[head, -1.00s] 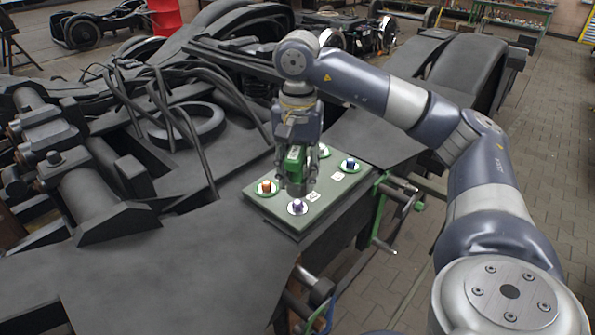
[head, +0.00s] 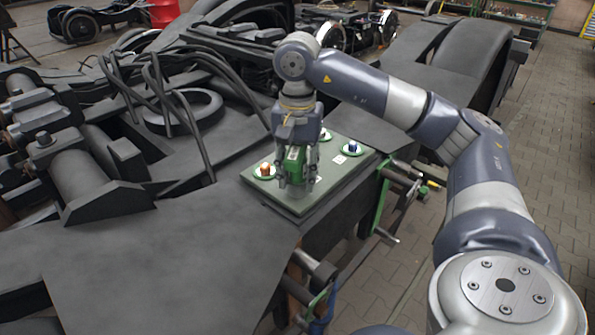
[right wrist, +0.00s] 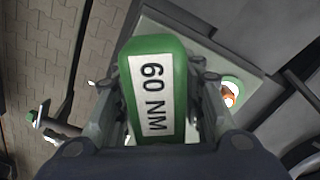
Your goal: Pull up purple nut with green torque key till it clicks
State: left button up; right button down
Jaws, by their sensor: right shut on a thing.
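My right gripper (head: 297,165) is shut on the green torque key (head: 294,155), which stands upright over the front part of the plate (head: 310,196). In the right wrist view the key (right wrist: 155,90) shows a "60 NM" label between the fingers. The purple nut is hidden behind the gripper and key in the head view. I cannot tell whether the key sits on it. An orange nut (head: 265,170) is to the left of the gripper, and a blue nut (head: 352,147) is to the right. A white-ringed nut (head: 325,135) is behind. My left gripper is not in view.
The plate lies on a dark bogie frame (head: 180,270). Green clamps with metal handles (head: 388,236) stick out at the plate's right. Thick black cables (head: 170,90) rise at the left. Brick floor (head: 400,290) is at the right.

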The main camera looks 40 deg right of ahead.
jog(key=shift+r, duration=0.1)
jog(key=shift+m, duration=1)
jog(key=shift+m, duration=1)
jog(key=shift+w+m, duration=0.1)
jog(key=shift+m, duration=0.9)
